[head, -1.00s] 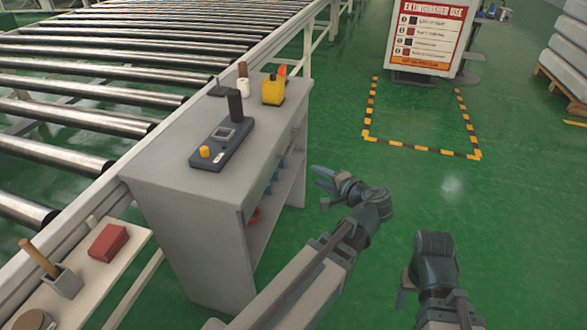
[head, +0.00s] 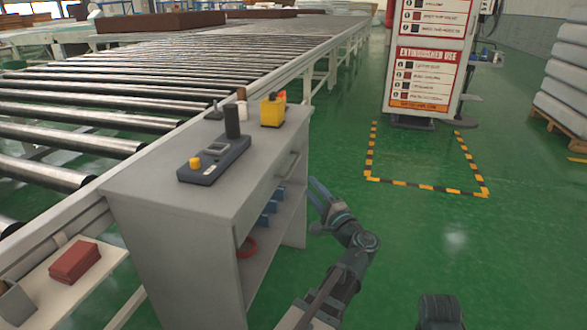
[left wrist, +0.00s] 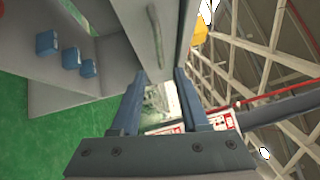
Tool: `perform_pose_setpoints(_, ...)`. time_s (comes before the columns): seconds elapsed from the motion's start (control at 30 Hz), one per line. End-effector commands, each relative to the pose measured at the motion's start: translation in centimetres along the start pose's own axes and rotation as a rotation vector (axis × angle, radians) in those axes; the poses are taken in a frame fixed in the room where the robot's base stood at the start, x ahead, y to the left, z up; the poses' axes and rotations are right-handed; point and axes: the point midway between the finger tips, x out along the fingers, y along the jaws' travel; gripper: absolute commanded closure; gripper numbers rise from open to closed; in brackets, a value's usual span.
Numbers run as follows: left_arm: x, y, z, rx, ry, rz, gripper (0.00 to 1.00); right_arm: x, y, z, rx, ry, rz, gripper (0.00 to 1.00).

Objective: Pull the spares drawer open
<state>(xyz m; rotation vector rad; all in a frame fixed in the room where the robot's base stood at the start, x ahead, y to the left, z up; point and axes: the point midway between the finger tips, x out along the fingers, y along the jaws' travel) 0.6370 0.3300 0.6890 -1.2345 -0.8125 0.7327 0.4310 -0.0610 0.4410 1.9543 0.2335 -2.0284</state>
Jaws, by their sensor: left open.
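The spares drawer (head: 276,184) is in the upper side of the grey cabinet (head: 165,230), above the open shelves. Its front looks flush with the cabinet, with a bar handle (head: 288,166). In the left wrist view the drawer front (left wrist: 130,27) and its upright-looking handle (left wrist: 155,36) lie ahead of the fingers. My left gripper (head: 320,206) is open and empty, to the right of the drawer front and apart from the handle. Its two fingers also show in the left wrist view (left wrist: 158,90).
A control box (head: 214,158) and a yellow item (head: 272,112) stand on the cabinet top. Blue bins (head: 270,208) sit on the shelf below. A roller conveyor (head: 90,90) runs behind. Green floor to the right is clear up to a sign stand (head: 428,75).

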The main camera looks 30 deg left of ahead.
Motion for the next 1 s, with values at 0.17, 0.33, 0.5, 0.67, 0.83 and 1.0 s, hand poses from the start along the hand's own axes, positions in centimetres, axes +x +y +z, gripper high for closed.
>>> perform_pose_setpoints(0.17,4.0,-0.1,-0.1,0.0,-0.004,0.001,0.55,-0.6,0.1,0.0,-0.001,0.0,0.0,0.38)
perform_pose_setpoints(0.33,7.3,-0.1,-0.1,0.0,-0.003,0.002,0.55,-1.1,0.1,0.1,-0.003,0.0,0.0,0.38)
perform_pose_setpoints(0.5,10.0,0.0,0.0,0.0,-0.003,0.002,0.55,-1.4,0.1,0.1,-0.003,0.0,0.0,0.38)
perform_pose_setpoints(0.67,11.5,0.0,0.0,-0.001,-0.001,0.001,0.55,-1.5,0.1,0.1,-0.004,0.0,0.0,0.38)
perform_pose_setpoints(0.83,12.0,0.0,0.0,-0.001,-0.001,0.001,0.55,-1.6,0.2,0.1,-0.004,0.0,0.0,0.38)
perform_pose_setpoints(1.0,12.1,0.1,0.0,-0.001,0.0,0.001,0.55,-1.6,0.1,0.1,-0.004,0.0,0.0,0.38)
